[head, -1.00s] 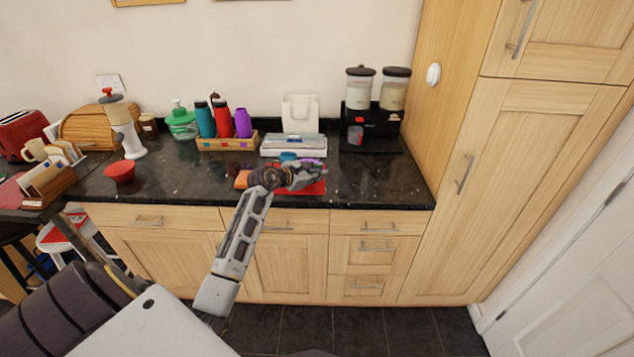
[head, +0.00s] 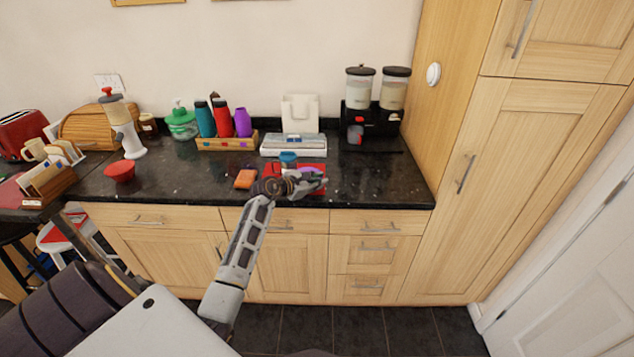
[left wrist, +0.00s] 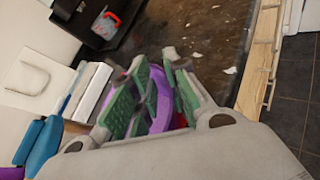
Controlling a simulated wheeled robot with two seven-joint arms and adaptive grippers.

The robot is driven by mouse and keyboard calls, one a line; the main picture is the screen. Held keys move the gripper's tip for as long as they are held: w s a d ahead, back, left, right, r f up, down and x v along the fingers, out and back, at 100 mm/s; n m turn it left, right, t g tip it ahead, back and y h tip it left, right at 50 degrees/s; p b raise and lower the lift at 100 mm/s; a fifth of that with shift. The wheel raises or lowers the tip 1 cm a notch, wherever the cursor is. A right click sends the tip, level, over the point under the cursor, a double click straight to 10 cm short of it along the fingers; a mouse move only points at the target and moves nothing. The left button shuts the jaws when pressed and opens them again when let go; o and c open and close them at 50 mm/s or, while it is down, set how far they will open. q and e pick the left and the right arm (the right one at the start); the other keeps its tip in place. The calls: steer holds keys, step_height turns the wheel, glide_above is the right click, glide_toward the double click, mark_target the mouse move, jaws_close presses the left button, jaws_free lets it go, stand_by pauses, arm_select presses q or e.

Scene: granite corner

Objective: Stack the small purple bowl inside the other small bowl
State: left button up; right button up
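The small purple bowl (head: 313,170) is over the red mat, at the tip of my left gripper (head: 312,184), which partly hides it. In the left wrist view the purple bowl (left wrist: 160,98) shows between the green-padded fingers of my left gripper (left wrist: 158,72). One finger is on each side of its rim, and the fingers look closed on it. I cannot tell whether the bowl touches the mat. A small red bowl (head: 120,171) sits on the counter at the left. My right gripper is not in view.
A blue-lidded jar (head: 288,160) and an orange block (head: 244,179) are close to my left gripper. Behind are a wooden bottle rack (head: 227,144), a white box (head: 293,151) and a dispenser (head: 372,126). The dark counter (head: 190,178) is clear between the red bowl and the orange block.

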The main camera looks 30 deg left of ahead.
arm_select(q)
steer(key=o, duration=0.4)
steer(key=shift+o, duration=0.2)
steer(key=shift+r, duration=0.15)
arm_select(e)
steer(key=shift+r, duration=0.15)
arm_select(q)
steer(key=shift+p+v, duration=0.7)
steer(key=shift+v, duration=0.5)
steer(key=shift+p+v, duration=0.45)
steer(key=shift+v, duration=0.7)
steer(key=shift+s+r, duration=0.1)
steer(key=shift+s, duration=0.2)
steer(key=p+v, duration=0.2)
steer(key=v, duration=0.4)
steer(key=shift+s, duration=0.35)
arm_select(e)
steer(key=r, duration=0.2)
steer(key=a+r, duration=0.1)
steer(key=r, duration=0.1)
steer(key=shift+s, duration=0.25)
